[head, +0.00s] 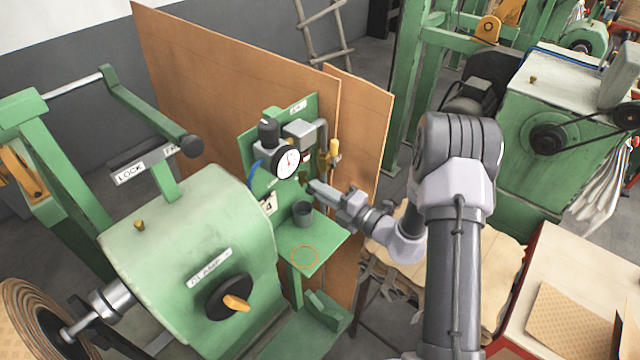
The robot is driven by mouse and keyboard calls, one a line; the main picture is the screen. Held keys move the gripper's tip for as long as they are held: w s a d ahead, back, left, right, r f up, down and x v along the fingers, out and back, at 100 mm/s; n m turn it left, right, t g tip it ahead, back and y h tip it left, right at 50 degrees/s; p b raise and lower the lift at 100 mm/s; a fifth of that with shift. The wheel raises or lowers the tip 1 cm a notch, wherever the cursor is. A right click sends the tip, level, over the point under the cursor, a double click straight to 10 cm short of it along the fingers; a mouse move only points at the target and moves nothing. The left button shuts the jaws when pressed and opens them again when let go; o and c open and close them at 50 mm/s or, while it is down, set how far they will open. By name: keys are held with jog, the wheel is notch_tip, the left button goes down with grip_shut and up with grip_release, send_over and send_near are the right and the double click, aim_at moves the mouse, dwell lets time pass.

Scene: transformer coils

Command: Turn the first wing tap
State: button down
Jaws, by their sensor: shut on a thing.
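The green panel (252,142) stands upright in the middle of the head view. It carries a round pressure gauge (287,163), a black-capped fitting (268,131) and grey pipework. A yellow-handled brass valve (333,150) sits at its right edge. My gripper (313,186) reaches in from the right, just below the gauge and above the green shelf. Its jaws are shut on a small part at the panel, which I take to be the wing tap. The jaws hide most of that part, so its wings and angle cannot be made out.
A dark cup (302,213) stands on the green shelf (325,242), just below my gripper, behind an orange ring mark. A green machine with a clamp knob (230,297) fills the left. Brown boards (230,75) stand behind the panel. A red-edged table (560,270) is at right.

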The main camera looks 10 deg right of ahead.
jog(key=shift+m, duration=0.3)
jog(key=c, duration=1.5)
grip_release()
jog(key=shift+o, duration=0.2)
jog(key=p+v, duration=0.1)
jog(key=v, duration=1.6)
jog(key=shift+s, duration=0.2)
jog(key=shift+d, duration=0.1)
